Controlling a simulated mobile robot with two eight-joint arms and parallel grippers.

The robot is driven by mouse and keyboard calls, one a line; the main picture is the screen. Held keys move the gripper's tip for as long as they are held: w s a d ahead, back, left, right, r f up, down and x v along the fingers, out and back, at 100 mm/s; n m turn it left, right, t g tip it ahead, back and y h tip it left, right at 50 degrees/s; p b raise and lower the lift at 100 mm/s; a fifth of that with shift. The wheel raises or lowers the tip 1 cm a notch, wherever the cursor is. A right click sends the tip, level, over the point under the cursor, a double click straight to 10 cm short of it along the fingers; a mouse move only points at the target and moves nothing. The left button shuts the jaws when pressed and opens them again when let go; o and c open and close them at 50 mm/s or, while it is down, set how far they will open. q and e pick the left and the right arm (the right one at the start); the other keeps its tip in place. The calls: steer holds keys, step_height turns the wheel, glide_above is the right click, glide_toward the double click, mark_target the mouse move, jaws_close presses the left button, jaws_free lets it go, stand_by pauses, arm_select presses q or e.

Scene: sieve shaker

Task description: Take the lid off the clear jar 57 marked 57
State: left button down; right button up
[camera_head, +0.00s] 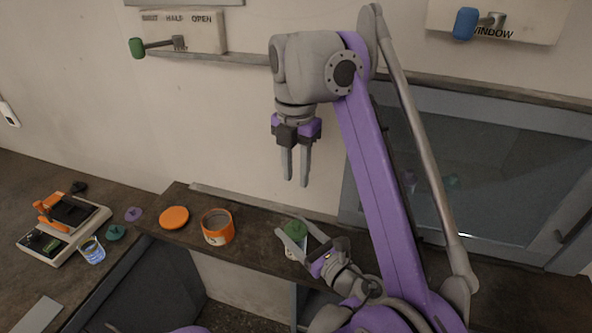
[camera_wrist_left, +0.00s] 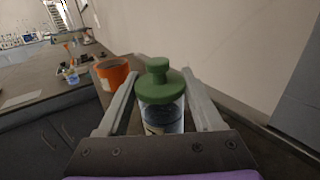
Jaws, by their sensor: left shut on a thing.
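The clear jar (camera_wrist_left: 165,118) stands upright between the fingers of my left gripper (camera_wrist_left: 163,108) in the left wrist view. Its green knobbed lid (camera_wrist_left: 160,88) sits on top. A pale label shows low on the jar, but I cannot read a number. In the head view the green lid (camera_head: 295,229) shows at the shelf, with the jar mostly hidden by my left gripper (camera_head: 303,240), which is shut on it. My right gripper (camera_head: 295,168) hangs fingers down above the shelf, open and empty, apart from the lid.
An orange open pot (camera_head: 217,228) stands on the shelf (camera_head: 262,226) left of the jar, with an orange disc lid (camera_head: 174,217) beside it. A scale-like device (camera_head: 62,235), a glass (camera_head: 92,250) and small purple and teal lids are further left. A window (camera_head: 490,170) is behind.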

arm_select(q)
jaws_free()
stand_by(0.4)
